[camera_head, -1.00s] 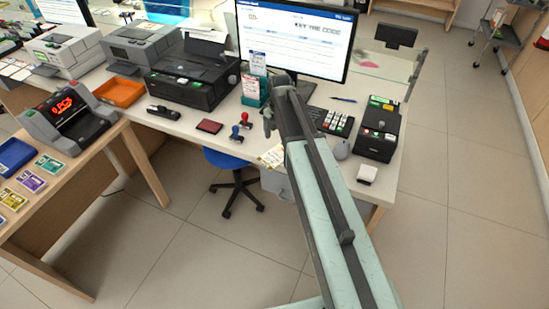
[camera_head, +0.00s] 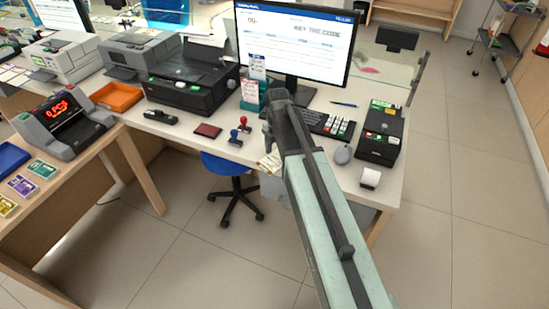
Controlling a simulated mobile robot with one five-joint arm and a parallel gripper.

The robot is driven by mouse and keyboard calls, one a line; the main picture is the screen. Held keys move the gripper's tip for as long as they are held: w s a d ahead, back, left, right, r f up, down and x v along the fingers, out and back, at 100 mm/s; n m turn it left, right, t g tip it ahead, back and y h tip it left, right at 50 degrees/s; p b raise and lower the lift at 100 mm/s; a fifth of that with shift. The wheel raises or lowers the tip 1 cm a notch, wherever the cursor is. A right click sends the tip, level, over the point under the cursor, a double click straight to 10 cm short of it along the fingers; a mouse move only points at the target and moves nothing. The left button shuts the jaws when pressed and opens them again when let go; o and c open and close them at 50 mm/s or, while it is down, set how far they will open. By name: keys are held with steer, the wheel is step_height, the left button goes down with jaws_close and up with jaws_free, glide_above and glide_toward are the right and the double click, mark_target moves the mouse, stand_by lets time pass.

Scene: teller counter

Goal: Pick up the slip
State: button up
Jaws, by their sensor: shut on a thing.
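A pale cream slip (camera_head: 270,162) with printed marks shows at the front edge of the white counter (camera_head: 190,140), just below the end of my arm. My gripper (camera_head: 267,137) is small and dark in the view and is shut on the slip. The fingertips are partly hidden by the arm, so the contact is hard to see. I cannot tell whether the slip still touches the counter.
Two hand stamps (camera_head: 239,130) and a dark red pad (camera_head: 208,131) stand left of my gripper. A teal holder (camera_head: 250,97) with papers and the monitor (camera_head: 297,35) are behind. A keypad (camera_head: 341,127) is right. A blue chair (camera_head: 227,163) is below.

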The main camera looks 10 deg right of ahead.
mark_target(277, 159)
steer(key=shift+r+p, duration=0.4)
steer(key=shift+r, duration=0.05)
step_height(277, 159, up, 3)
steer(key=p, duration=0.3)
steer(key=s+a, duration=0.2)
steer(key=s, duration=0.5)
steer(key=s+a+r+p, duration=0.1)
steer(key=s+a, duration=0.2)
steer(key=s, duration=0.5)
steer(key=shift+a, duration=0.25)
steer(key=o, duration=0.8)
steer(key=shift+c, duration=0.2)
steer(key=c, duration=0.5)
